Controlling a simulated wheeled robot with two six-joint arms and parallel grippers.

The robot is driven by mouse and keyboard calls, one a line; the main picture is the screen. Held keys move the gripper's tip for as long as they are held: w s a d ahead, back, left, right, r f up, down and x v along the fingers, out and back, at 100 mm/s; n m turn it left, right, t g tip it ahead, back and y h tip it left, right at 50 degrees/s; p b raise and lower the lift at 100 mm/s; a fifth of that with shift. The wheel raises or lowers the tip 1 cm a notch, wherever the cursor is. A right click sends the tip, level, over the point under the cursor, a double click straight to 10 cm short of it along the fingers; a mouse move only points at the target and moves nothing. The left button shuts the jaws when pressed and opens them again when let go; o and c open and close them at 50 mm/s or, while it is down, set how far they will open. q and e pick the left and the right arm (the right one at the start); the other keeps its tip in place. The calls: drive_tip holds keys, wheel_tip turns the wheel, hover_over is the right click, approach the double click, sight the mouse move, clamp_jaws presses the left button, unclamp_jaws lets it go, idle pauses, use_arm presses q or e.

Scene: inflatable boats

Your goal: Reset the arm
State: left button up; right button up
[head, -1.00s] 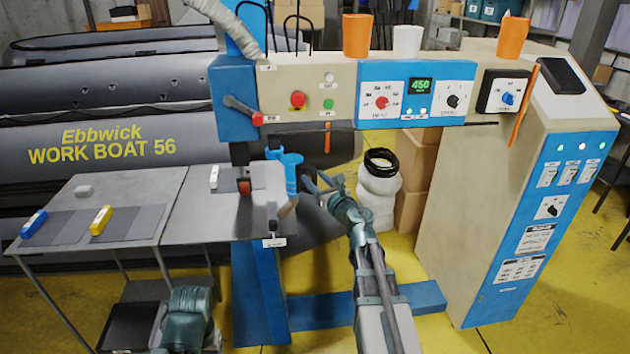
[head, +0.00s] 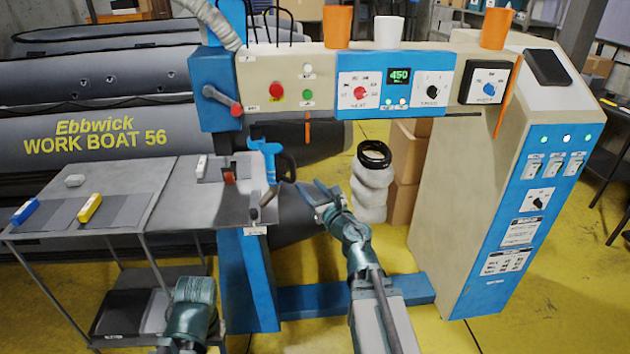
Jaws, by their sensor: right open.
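My right arm comes up from the bottom centre of the head view. Its gripper (head: 322,194) is open and empty, just right of the welding machine's work table (head: 185,215). A blue handle (head: 266,150) stands at the table's right end, to the left of the gripper, with a visible gap between them. My left arm shows only as a green and grey link at the lower left; its gripper is not in view.
The beige and blue welding machine (head: 450,190) spans the back and right; its display reads 450. A white stack with a black ring (head: 369,185) stands behind the right gripper. Yellow and blue-white blocks lie on the table. Grey boats (head: 60,100) are behind. Yellow floor is clear at centre right.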

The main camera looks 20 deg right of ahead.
use_arm(q)
drive_tip(key=shift+s+d, duration=0.3)
drive_tip(key=shift+s, duration=0.05)
use_arm(e)
drive_tip(key=shift+s, duration=0.65)
